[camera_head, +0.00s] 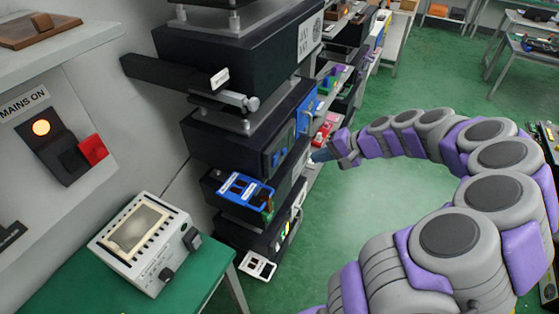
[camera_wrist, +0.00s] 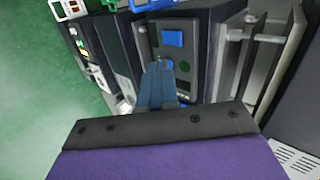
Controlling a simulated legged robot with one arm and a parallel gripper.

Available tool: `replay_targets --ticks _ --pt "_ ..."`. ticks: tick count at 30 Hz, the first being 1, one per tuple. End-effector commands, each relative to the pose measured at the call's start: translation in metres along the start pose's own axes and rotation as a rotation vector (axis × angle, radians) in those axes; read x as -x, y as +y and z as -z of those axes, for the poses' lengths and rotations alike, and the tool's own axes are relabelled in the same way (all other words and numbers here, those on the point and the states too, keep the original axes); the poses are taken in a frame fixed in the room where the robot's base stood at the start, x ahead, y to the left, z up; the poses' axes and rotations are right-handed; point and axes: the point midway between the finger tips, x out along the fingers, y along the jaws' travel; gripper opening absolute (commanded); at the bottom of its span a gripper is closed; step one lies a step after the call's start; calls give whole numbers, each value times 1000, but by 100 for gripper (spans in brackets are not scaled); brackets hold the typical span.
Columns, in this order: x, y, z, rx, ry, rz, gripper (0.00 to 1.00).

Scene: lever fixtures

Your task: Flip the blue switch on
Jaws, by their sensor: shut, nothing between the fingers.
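A dark box in the rack carries a grey panel with two blue square pieces, one (camera_head: 277,158) visible on its front face. My gripper (camera_head: 314,158) is shut and empty, at the right of the panel in the head view. In the wrist view its blue-grey fingers (camera_wrist: 157,72) point at the panel; contact cannot be told.
A blue-topped unit (camera_head: 245,190) sits below on the rack. A dark bar with a metal lever (camera_head: 240,100) sticks out above. A green bench with a grey meter (camera_head: 143,242) and a wall panel with a red switch (camera_head: 93,150) stand at left. Green floor is open at right.

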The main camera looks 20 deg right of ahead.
Motion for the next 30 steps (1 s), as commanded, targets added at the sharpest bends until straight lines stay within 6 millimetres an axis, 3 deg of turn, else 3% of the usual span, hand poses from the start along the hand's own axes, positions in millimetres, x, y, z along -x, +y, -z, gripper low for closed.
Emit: replay_targets --ticks 4,17,23,30 --pt "3 15 13 -42 33 12 0" --pt "3 17 16 -47 38 16 0" --pt "-20 18 17 -46 37 15 0" --pt "-68 17 17 -45 36 14 0"
